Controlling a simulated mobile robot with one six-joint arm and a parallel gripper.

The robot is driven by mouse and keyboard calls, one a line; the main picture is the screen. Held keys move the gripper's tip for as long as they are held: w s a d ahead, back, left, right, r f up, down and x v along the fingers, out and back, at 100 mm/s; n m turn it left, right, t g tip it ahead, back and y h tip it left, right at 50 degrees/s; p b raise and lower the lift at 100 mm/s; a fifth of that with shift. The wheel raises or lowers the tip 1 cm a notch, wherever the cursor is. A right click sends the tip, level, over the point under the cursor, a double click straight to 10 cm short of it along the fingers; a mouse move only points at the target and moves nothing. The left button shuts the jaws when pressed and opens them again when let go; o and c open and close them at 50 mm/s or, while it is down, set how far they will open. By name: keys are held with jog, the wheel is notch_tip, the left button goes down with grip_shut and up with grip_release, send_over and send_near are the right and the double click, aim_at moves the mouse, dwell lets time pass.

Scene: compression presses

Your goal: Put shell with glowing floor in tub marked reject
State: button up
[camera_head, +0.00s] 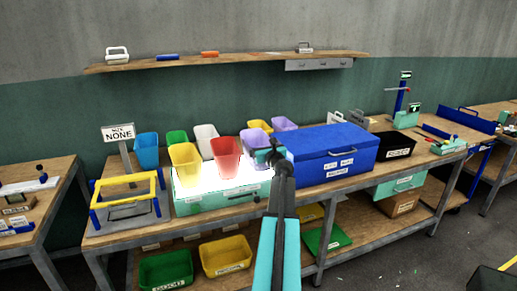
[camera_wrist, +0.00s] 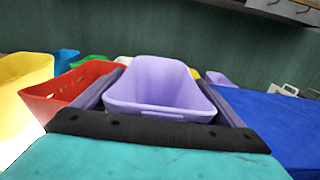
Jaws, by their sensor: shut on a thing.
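My gripper (camera_head: 269,155) is over the right end of the glowing light box (camera_head: 188,203). In the wrist view, its two fingers stand on either side of a purple open-topped shell (camera_wrist: 158,84), and it is shut on that shell.
A yellow shell (camera_head: 186,165) and a red shell (camera_head: 226,160) stand on the light box. A large blue box (camera_head: 330,152) stands between my gripper and the black tub. Green (camera_head: 165,272) and yellow (camera_head: 226,256) tubs sit on the lower shelf. A wall shelf (camera_head: 230,61) runs above.

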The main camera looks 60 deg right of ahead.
jog(key=shift+w+d, duration=0.2)
jog(key=shift+d, duration=0.05)
jog(key=shift+w+d+f, duration=0.1)
jog(key=shift+d+f, duration=0.05)
jog(key=shift+f, duration=0.8)
jog(key=shift+w+d+f, duration=0.1)
jog(key=shift+f, duration=0.8)
jog(key=o, duration=1.1)
jog(key=shift+p, duration=0.3)
